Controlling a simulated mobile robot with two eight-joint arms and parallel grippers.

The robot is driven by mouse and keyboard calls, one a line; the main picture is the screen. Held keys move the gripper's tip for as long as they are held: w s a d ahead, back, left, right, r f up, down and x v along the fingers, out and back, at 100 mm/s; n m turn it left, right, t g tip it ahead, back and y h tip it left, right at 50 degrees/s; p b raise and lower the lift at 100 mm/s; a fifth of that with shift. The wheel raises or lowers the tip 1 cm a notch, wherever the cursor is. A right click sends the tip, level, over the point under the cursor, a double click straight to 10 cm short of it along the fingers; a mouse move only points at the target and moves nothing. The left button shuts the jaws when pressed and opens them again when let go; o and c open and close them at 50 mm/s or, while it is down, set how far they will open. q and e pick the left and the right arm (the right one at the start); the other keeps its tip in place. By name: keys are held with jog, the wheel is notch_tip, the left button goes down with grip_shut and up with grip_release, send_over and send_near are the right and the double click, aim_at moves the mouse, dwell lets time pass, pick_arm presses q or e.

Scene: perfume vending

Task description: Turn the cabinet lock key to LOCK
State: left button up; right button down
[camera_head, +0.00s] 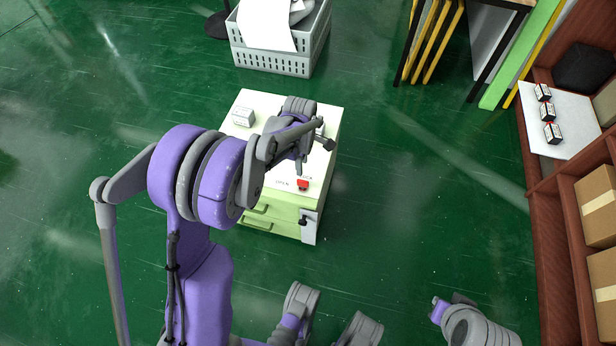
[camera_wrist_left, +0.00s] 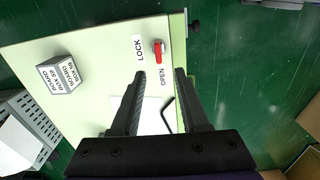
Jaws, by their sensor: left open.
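A small cabinet (camera_head: 262,103) with a pale top and light green front stands on the floor. Its red lock key (camera_head: 303,184) sits near the front right of the top and shows clearly in the left wrist view (camera_wrist_left: 158,50). There the LOCK label (camera_wrist_left: 138,48) is beside the key and the OPEN label (camera_wrist_left: 163,77) is below it. The red handle lies lengthwise in line with OPEN. My left gripper (camera_head: 303,166) is over the cabinet top; in the wrist view (camera_wrist_left: 160,73) its fingers are open and empty, with the key just beyond the tips. My right gripper is not in view.
A grey labelled box (camera_head: 243,116) stands on the cabinet top's far left. A black knob (camera_head: 303,221) sticks out from the cabinet front. A grey crate (camera_head: 272,62) is behind, and a wooden shelf (camera_head: 551,200) is at right. The green floor between is clear.

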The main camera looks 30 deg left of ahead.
aim_at(303, 181)
pick_arm(q)
jog(key=shift+w+a+f, duration=0.1)
jog(key=shift+w+f, duration=0.05)
jog(key=shift+f, duration=0.3)
jog(key=shift+w+a+f, duration=0.1)
jog(key=shift+w+f, duration=0.05)
jog(key=shift+f, duration=0.3)
notch_tip(303, 181, down, 10)
jog(key=b, duration=0.2)
jog(key=shift+d+b, duration=0.1)
jog(key=shift+b, duration=0.25)
grip_shut()
